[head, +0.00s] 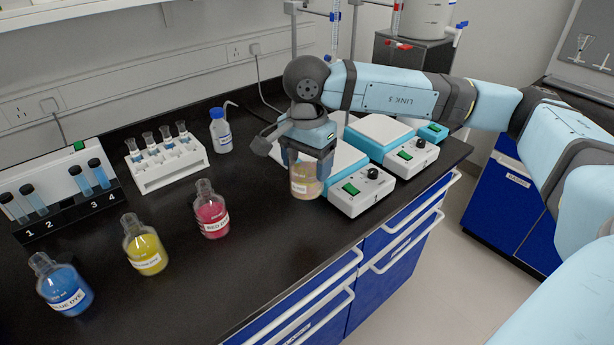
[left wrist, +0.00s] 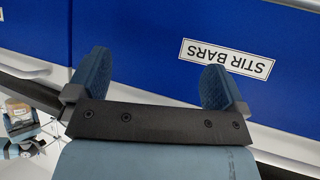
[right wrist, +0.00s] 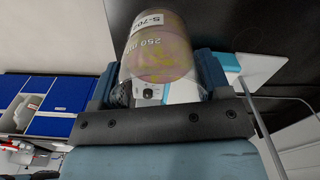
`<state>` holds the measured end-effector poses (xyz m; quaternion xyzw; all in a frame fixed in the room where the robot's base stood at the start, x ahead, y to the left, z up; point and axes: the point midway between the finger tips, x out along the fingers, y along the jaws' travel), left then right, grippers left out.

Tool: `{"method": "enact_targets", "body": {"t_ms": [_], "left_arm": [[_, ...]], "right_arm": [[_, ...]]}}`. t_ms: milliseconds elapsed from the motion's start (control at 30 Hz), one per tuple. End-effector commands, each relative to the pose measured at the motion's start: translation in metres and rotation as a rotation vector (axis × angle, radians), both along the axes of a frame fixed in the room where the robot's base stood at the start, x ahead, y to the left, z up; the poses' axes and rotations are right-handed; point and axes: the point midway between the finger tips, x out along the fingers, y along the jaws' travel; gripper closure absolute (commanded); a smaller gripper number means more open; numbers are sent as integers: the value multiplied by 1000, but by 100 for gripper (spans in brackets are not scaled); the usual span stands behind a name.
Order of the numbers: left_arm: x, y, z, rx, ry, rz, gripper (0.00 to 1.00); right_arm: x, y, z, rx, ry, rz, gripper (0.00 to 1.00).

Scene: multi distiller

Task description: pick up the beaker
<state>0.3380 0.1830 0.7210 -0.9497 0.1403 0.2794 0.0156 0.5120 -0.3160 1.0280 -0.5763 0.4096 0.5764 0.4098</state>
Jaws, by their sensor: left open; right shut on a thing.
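The beaker (head: 305,181) is a clear vessel with yellowish-pink contents. My right gripper (head: 306,160) is shut around it from above, at the front left corner of the nearest hotplate.
Hotplates (head: 355,200) stand in a row along the right of the bench. Blue (head: 66,290), yellow (head: 147,252) and red (head: 211,215) dye bottles stand left. A white vial rack (head: 170,170), a black vial rack (head: 70,213) and a wash bottle (head: 221,135) stand behind. The front bench is clear.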

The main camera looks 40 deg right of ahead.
Motion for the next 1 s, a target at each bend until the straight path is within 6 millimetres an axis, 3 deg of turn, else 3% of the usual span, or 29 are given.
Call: {"method": "enact_targets", "body": {"t_ms": [500,1000], "left_arm": [[0,0,2,-2,6,3,2],[1,0,3,-4,6,4,2]], "right_arm": [[0,0,63,0,-1,0,61],[0,0,88,0,-1,0,61]]}}
